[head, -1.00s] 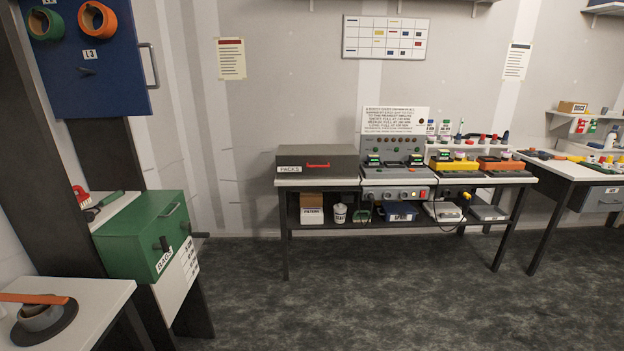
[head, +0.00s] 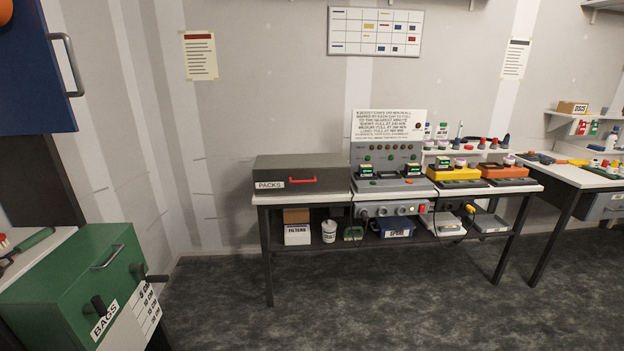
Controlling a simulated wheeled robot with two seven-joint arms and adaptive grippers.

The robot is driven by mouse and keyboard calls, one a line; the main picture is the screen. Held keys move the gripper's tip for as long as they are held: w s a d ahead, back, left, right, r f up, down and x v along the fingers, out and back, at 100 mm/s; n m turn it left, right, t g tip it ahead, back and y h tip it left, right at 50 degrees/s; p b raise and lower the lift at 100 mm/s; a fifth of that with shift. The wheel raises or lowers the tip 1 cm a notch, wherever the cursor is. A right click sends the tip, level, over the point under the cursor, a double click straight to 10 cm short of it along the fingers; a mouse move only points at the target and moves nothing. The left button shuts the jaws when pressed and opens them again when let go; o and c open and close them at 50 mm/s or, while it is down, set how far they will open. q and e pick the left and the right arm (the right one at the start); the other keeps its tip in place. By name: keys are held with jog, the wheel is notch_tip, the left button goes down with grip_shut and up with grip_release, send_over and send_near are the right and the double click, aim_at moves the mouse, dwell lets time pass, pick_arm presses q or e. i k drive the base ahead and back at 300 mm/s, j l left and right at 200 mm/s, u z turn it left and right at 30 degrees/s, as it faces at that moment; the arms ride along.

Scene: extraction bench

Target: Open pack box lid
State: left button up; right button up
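The pack box is a grey box (head: 302,172) labelled PACKS, on the left end of the white-topped bench against the back wall. Its lid looks shut, and a red handle (head: 303,180) is on its front. The inside of the box is hidden. Neither of my grippers shows in the head view. The box stands some way ahead of me, across open floor.
A green BAGS box (head: 76,285) with dark knobs stands close at the lower left. A grey charger panel (head: 388,183) and yellow (head: 453,174) and orange (head: 500,171) units sit right of the pack box. Dark floor (head: 400,300) before the bench is clear.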

aim_at(306, 172)
jog(key=i+z, duration=0.3)
jog(key=i, duration=0.15)
jog(key=i+j+z, duration=0.25)
jog(key=i, duration=0.15)
jog(key=i+j+z, duration=0.1)
jog(key=i+z, duration=0.2)
jog(key=i, duration=0.1)
